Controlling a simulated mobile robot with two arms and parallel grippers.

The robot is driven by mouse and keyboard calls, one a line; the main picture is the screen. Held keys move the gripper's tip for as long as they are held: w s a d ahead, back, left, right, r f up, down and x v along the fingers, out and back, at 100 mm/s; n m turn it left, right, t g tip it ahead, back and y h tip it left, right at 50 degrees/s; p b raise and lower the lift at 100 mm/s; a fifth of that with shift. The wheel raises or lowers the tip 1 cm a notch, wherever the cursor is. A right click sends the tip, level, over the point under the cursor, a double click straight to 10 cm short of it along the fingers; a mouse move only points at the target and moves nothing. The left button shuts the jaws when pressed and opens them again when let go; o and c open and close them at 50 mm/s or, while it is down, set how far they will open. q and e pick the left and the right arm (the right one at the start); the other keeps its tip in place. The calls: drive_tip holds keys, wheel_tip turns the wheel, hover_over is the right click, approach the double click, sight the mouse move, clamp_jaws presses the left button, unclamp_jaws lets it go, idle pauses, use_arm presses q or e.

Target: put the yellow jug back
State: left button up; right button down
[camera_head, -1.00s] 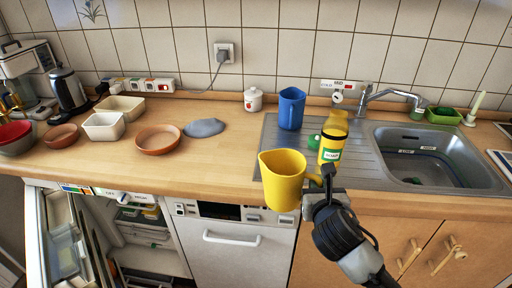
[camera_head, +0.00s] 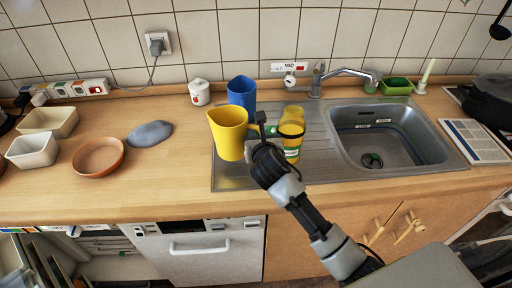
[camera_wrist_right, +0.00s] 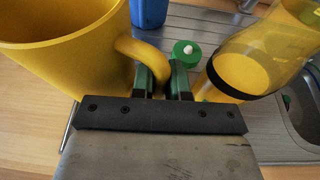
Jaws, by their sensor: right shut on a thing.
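The yellow jug (camera_head: 228,135) is upright at the left part of the steel drainboard, just in front of the blue jug (camera_head: 242,92). My right gripper (camera_head: 262,130) is shut on its handle from the right side. In the right wrist view, the green fingers (camera_wrist_right: 165,82) close on the handle of the yellow jug (camera_wrist_right: 75,50). I cannot tell whether the jug's base touches the drainboard. My left gripper is not in view.
A yellow container (camera_head: 291,138) stands close to the right of my gripper on the drainboard (camera_head: 325,165). The sink (camera_head: 390,135) is further right. A white lidded pot (camera_head: 199,92) stands behind left.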

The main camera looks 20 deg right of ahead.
drive_tip(key=shift+w+f, duration=0.1)
drive_tip(key=shift+f, duration=0.3)
drive_tip(key=shift+w+f, duration=0.1)
drive_tip(key=shift+f, duration=1.7)
drive_tip(key=shift+d, duration=0.1)
drive_tip(key=c, duration=1.5)
unclamp_jaws()
drive_tip(key=shift+f, duration=0.2)
drive_tip(key=shift+c, duration=0.2)
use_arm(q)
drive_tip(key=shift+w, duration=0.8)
use_arm(e)
drive_tip(key=o, duration=0.4)
drive_tip(key=shift+r, duration=0.1)
use_arm(q)
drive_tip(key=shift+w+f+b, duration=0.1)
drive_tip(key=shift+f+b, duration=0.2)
drive_tip(key=shift+b, duration=0.05)
use_arm(e)
drive_tip(key=v, duration=1.2)
drive_tip(key=shift+r, duration=0.1)
